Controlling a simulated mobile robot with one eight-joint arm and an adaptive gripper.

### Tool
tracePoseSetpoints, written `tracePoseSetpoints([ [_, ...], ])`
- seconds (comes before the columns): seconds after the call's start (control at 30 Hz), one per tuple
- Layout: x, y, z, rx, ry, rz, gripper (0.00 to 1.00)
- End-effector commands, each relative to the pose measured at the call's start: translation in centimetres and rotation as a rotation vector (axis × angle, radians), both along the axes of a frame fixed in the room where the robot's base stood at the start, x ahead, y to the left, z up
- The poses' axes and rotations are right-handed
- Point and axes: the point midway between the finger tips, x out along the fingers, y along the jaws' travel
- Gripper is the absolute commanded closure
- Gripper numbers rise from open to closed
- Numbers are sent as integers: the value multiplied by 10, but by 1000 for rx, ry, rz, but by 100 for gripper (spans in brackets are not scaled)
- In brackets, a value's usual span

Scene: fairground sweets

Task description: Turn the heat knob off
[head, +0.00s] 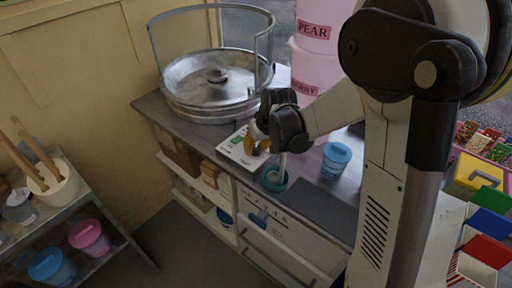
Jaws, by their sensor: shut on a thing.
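A white control panel (237,145) with green marks lies on the counter in front of the round metal floss pan (215,85). My gripper (258,147) is over the right part of this panel, pointing down. Its fingers are shut on what appears to be the heat knob, at panel height. The fingers hide the knob, so its pointer and setting cannot be seen.
A teal cup (274,180) with a pale handle in it stands close to my gripper. A blue lidded tub (335,160) stands to the right, pink PEAR and BERRY tubs (315,50) behind. A metal guard surrounds the pan. A grey mat (322,212) lies at the front right.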

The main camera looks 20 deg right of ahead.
Motion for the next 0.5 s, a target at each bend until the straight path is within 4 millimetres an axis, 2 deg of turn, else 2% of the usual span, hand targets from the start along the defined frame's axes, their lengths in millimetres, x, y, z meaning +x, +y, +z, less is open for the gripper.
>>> tracePoseSetpoints([
  [0.5,0,0,-1,0,3,446,99],
])
